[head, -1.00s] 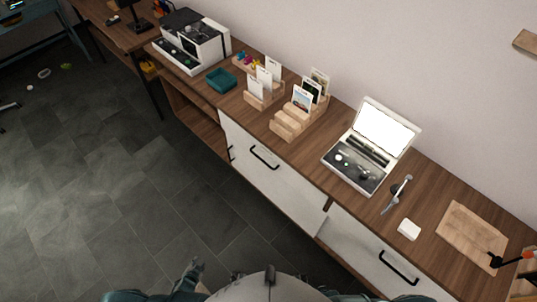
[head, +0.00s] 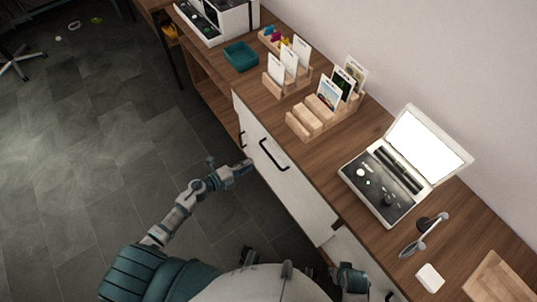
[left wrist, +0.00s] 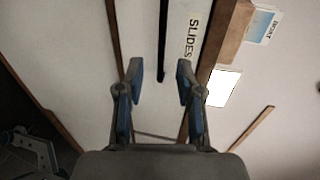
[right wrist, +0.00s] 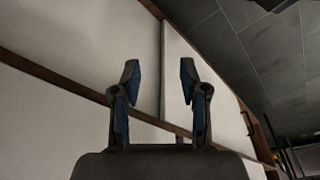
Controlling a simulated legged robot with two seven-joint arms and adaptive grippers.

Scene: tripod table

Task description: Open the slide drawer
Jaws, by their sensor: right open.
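The white slide drawer (head: 292,180) is set in the front of the wooden counter and looks shut. Its black bar handle (head: 273,156) is near its top edge. In the left wrist view, the word SLIDES shows on a white strip (left wrist: 193,30) beside the dark handle bar (left wrist: 163,40). My left gripper (head: 243,168) is just left of and below the handle, apart from it. In the left wrist view its fingers (left wrist: 160,72) are spread and empty. In the right wrist view my right gripper (right wrist: 160,78) is open and empty, facing white cabinet fronts (right wrist: 90,65).
On the counter stand a teal tray (head: 241,56), wooden card holders (head: 320,118), an open case with a bright lid (head: 395,175) and a white block (head: 430,277).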

